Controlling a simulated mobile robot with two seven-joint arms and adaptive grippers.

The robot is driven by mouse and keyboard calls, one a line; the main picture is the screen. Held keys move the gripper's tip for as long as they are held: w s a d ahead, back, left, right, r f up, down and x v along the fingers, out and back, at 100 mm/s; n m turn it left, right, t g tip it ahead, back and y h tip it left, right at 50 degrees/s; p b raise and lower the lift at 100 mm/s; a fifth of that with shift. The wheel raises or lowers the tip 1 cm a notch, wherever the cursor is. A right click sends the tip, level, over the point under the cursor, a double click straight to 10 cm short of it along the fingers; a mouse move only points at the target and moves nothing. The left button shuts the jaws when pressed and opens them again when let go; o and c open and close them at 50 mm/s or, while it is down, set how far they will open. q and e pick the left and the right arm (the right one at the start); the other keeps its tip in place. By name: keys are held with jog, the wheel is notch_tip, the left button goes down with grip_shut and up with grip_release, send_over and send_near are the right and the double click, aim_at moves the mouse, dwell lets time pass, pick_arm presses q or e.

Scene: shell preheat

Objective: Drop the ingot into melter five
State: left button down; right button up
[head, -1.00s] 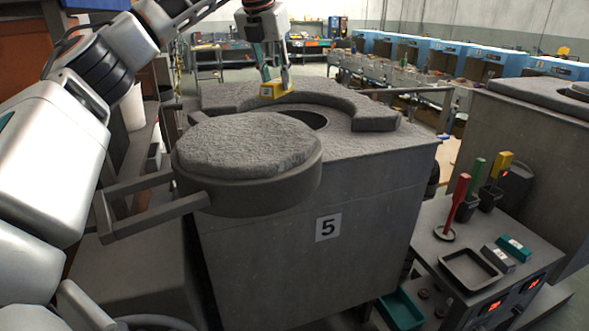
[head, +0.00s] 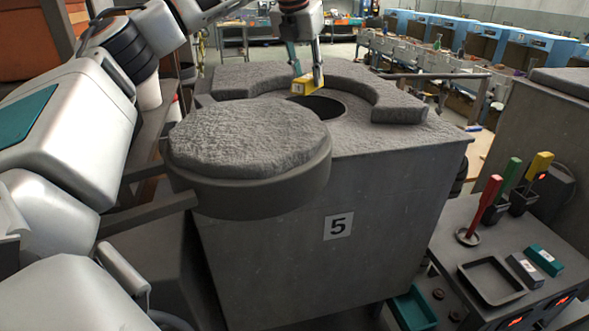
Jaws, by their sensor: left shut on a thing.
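Melter five (head: 300,240) is a grey block with a "5" label on its front. Its round stone-topped lid (head: 250,185) is swung aside to the front left, so the dark round opening (head: 325,105) shows in part. My left gripper (head: 306,82) is shut on a small yellow ingot (head: 304,88). It holds the ingot above the back left part of the opening, inside the curved stone collar. The lid hides the front of the opening. My right gripper is not in view.
The raised stone collar (head: 398,104) curves behind and right of the opening. A cart on the right carries an empty dark tray (head: 490,281), a grey ingot (head: 524,269), a teal ingot (head: 544,259) and red, green and yellow-handled tools. Another melter (head: 545,125) stands at right.

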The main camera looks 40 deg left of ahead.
pick_arm(q)
jog(key=shift+f, duration=0.55)
jog(key=c, duration=1.5)
grip_release()
jog(key=v, duration=1.2)
jog(key=shift+d, duration=0.1)
